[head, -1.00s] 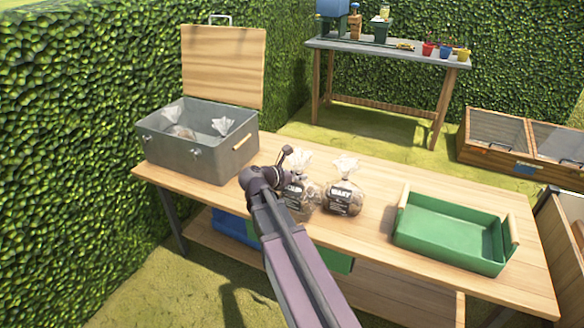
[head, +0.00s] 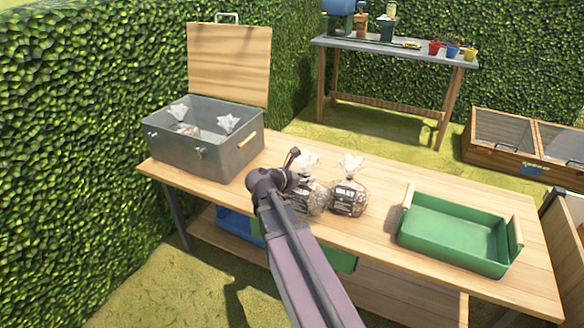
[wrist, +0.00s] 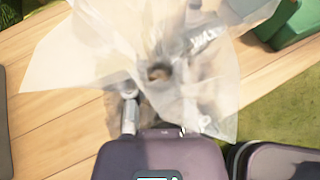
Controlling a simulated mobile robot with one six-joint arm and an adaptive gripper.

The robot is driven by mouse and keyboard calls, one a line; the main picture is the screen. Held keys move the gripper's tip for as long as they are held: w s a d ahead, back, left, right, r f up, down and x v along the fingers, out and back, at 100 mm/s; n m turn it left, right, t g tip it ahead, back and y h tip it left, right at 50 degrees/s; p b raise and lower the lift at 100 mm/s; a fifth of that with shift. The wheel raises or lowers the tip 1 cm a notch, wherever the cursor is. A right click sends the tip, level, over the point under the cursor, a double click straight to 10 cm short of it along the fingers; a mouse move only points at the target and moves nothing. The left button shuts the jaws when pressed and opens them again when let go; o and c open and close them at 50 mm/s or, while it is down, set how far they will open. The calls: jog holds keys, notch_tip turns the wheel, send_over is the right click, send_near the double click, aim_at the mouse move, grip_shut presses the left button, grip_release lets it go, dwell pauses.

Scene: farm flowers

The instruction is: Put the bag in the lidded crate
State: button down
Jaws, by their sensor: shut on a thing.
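The lidded crate (head: 228,158) is a grey metal box at the table's left end. Its wooden lid (head: 230,65) stands open, and clear-plastic bag tops (head: 228,123) show inside. My gripper (head: 291,172) is shut on the bag (head: 312,200), a clear bag of brown contents with a dark label, at the middle of the table. In the wrist view the flared plastic of the bag (wrist: 100,50) spreads around my gripper (wrist: 150,105) and hides much of the fingers. I cannot tell whether the bag's base touches the table.
A second bag (head: 349,198) stands close on the right of the held one. A green tray (head: 455,235) sits at the table's right end. The wooden tabletop (head: 225,190) is clear between crate and bags. A potting bench (head: 395,50) stands behind.

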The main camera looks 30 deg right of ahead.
jog(key=shift+r, duration=0.1)
notch_tip(320, 180, up, 23)
jog(key=p, duration=2.3)
jog(key=shift+w+a, duration=0.1)
